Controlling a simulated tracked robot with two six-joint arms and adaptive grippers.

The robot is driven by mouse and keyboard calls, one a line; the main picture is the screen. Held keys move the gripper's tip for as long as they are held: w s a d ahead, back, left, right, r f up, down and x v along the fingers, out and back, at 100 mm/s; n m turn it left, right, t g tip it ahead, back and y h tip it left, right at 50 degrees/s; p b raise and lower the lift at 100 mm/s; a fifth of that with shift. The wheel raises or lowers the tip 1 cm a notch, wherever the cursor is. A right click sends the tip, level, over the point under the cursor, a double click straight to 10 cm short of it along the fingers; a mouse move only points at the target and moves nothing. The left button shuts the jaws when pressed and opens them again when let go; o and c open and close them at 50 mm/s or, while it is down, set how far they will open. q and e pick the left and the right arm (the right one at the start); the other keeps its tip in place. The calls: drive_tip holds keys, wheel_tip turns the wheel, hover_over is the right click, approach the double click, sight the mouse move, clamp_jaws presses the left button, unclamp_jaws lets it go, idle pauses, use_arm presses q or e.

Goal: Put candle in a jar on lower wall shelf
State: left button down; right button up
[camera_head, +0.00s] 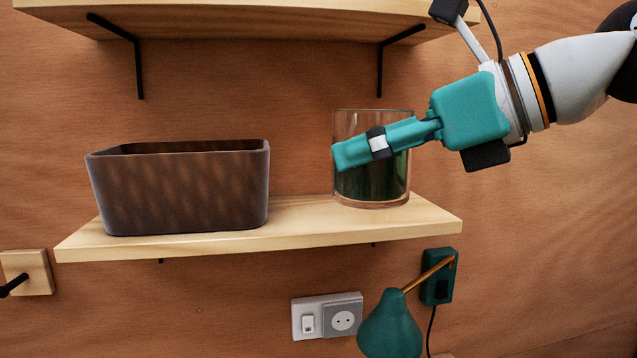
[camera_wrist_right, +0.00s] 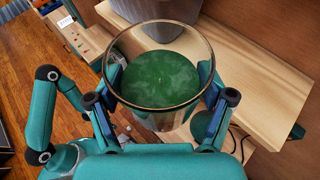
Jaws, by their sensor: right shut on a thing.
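The candle in a jar (camera_head: 372,185) is a clear glass with dark green wax. In the head view it is upright at the right part of the lower wall shelf (camera_head: 290,222), its base at the shelf's surface; I cannot tell whether it touches. My right gripper (camera_head: 345,155) is shut on the jar, with a finger across its near side. In the right wrist view the jar (camera_wrist_right: 160,75) sits between both fingers of the right gripper (camera_wrist_right: 165,100), its green wax seen from above. My left gripper is not in view.
A brown rectangular planter box (camera_head: 180,188) stands on the left part of the lower shelf. An upper shelf (camera_head: 240,18) with black brackets is above. A green wall lamp (camera_head: 390,325) and a socket (camera_head: 327,317) are below. Shelf room is free between box and jar.

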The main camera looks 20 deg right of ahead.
drive_tip(key=w+d+f+p, duration=0.1)
drive_tip(key=w, duration=0.4)
drive_tip(key=w+d+f+p, duration=0.1)
drive_tip(key=w+p, duration=0.1)
drive_tip(key=w, duration=0.3)
drive_tip(key=w+d+f+p, duration=0.1)
drive_tip(key=w+d+p, duration=0.1)
drive_tip(key=w, duration=0.3)
drive_tip(key=shift+w+d+f, duration=0.1)
drive_tip(key=shift+w+f, duration=0.05)
drive_tip(key=shift+w, duration=0.15)
drive_tip(key=shift+s+f, duration=0.1)
drive_tip(key=shift+f, duration=1.35)
drive_tip(key=shift+w+f, duration=0.25)
drive_tip(key=shift+f, duration=0.1)
drive_tip(key=o, duration=1.7)
drive_tip(key=shift+f, duration=0.1)
drive_tip(key=shift+c, duration=0.2)
